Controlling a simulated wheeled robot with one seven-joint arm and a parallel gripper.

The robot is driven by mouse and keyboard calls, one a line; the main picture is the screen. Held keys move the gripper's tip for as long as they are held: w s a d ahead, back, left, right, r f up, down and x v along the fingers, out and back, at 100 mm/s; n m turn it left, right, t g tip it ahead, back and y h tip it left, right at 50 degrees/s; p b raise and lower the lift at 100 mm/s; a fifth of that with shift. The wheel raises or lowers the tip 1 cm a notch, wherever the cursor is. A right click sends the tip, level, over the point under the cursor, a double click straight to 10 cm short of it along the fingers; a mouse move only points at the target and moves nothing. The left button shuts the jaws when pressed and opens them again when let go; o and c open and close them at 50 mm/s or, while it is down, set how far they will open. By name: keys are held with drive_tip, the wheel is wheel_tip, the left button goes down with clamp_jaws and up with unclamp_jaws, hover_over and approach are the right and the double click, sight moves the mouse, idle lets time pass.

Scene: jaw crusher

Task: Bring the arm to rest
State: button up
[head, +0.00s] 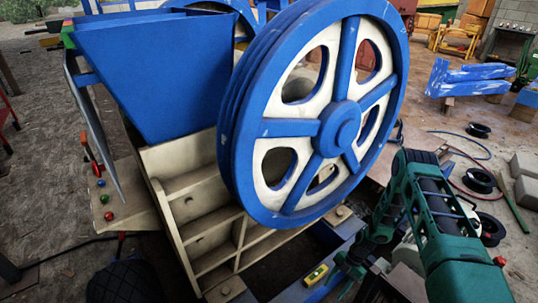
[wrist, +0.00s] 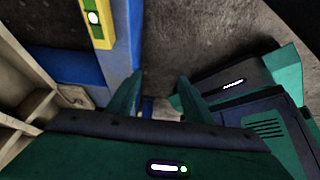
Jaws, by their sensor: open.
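My green arm (head: 440,225) reaches in from the lower right of the head view, bent at the elbow with its forearm pointing down. My gripper (head: 345,272) is low beside the blue base frame of the jaw crusher, just right of a yellow spirit level (head: 316,275). In the wrist view my gripper (wrist: 158,98) shows two green fingers spread apart with nothing held between them. The level (wrist: 96,22) lies on the blue frame (wrist: 118,60), left of the fingers and apart from them.
The crusher's big blue and cream flywheel (head: 342,125) stands close left of my arm, with a blue hopper (head: 155,70) beyond. Hoses and black reels (head: 480,181) lie on the ground at the right. Blue painted parts (head: 470,78) stand farther back.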

drive_tip(key=w+d+r+m+h, duration=0.1)
drive_tip(key=w+d+r+m, duration=0.3)
drive_tip(key=r, duration=0.7)
drive_tip(key=s+d+r+m+t+h, duration=0.1)
drive_tip(key=d+r+m, duration=0.2)
drive_tip(key=r, duration=0.8)
drive_tip(key=s+d+r+m+h, duration=0.1)
drive_tip(key=d+r+m, duration=0.3)
drive_tip(key=r, duration=0.6)
drive_tip(key=s+d+r+m+t+h, duration=0.1)
drive_tip(key=d+r+m, duration=0.2)
drive_tip(key=r, duration=0.8)
drive_tip(key=s+d+r+m, duration=0.1)
drive_tip(key=s+r+m, duration=0.45)
drive_tip(key=r, duration=0.45)
drive_tip(key=s+a+r+m, duration=0.1)
drive_tip(key=s+r+m, duration=0.4)
drive_tip(key=s, duration=0.6)
drive_tip(key=s+a+r+m+t, duration=0.1)
drive_tip(key=s+r+m, duration=0.4)
drive_tip(key=s, duration=0.6)
drive_tip(key=shift+a+m+t+h, duration=0.15)
drive_tip(key=shift+m+t+h, duration=0.15)
drive_tip(key=shift+m, duration=0.65)
